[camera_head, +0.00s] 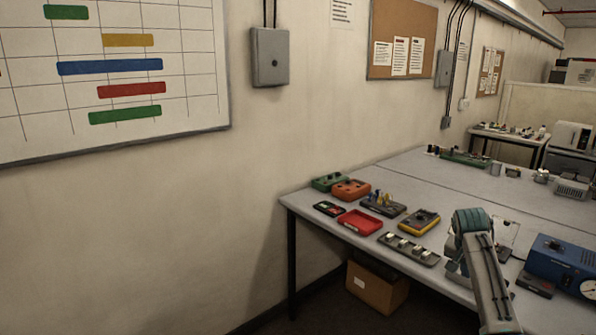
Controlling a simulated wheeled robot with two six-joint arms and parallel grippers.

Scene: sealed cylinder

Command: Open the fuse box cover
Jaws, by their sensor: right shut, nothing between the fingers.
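A second, smaller grey box (444,68) is farther along the wall, also with cables. I cannot tell from the picture which box is meant. My right arm comes in from the lower right, over the table. My right gripper (456,262) is shut and empty, partly hidden by my arm and far from both boxes. My left gripper is out of view.
A grey table (400,172) stands along the wall, bearing a red tray (360,222), a yellow meter (419,222), a strip of parts (408,250) and a blue device (562,262). A cardboard box (377,287) is under it. The wall below the nearer box is clear.

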